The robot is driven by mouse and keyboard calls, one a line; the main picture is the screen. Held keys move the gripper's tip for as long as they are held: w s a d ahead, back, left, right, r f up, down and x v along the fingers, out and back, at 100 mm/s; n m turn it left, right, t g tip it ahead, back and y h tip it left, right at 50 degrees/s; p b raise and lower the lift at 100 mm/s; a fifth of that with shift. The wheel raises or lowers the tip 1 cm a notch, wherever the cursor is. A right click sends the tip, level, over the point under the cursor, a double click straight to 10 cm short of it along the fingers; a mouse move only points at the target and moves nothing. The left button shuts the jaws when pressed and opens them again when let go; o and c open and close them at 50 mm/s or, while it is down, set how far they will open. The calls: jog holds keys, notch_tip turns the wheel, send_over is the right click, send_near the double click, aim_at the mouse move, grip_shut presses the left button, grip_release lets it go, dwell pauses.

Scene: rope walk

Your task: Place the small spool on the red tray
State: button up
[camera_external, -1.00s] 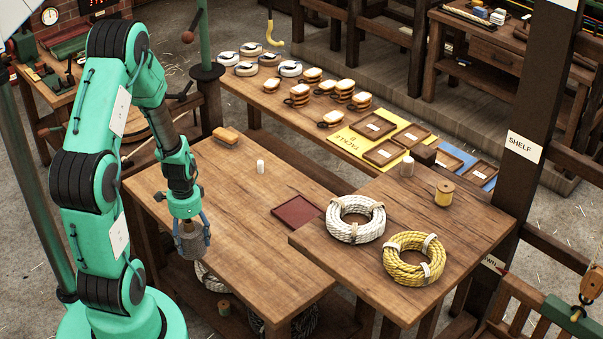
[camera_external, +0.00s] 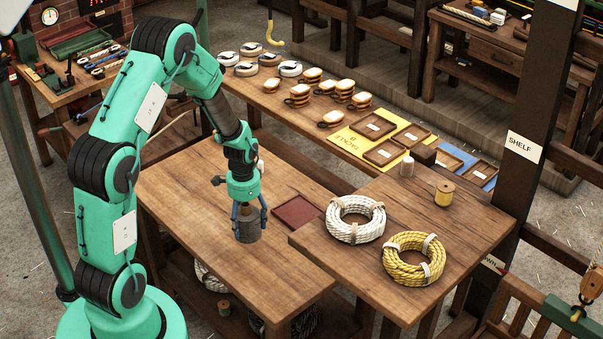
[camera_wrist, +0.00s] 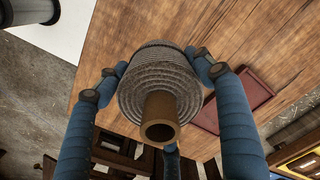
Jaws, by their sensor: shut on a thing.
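My gripper (camera_external: 249,216) is shut on a grey spool (camera_external: 248,230) and holds it over the brown work table, left of the red tray; its height above the wood is hard to judge. In the wrist view the grey spool (camera_wrist: 158,85) shows wound grey cord and a brown core tube end, with blue fingers around it. The dark red tray (camera_external: 298,212) lies flat and empty on the table. In the wrist view the red tray (camera_wrist: 248,101) appears right of the spool. A small white spool (camera_external: 261,166) stands behind my wrist, partly hidden.
The table's front left is clear.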

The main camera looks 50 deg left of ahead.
jog(key=w+d, duration=0.5)
jog(key=w, duration=0.2)
jog(key=shift+d+r, duration=0.25)
jog(key=shift+d, duration=0.05)
jog(key=shift+w, duration=0.15)
jog(key=b, duration=0.1)
send_near(304, 217)
jog(key=shift+w+f, duration=0.15)
dwell(0.3)
jog(key=shift+f+b, duration=0.5)
jog(key=shift+f, duration=1.25)
jog(key=shift+f, duration=0.15)
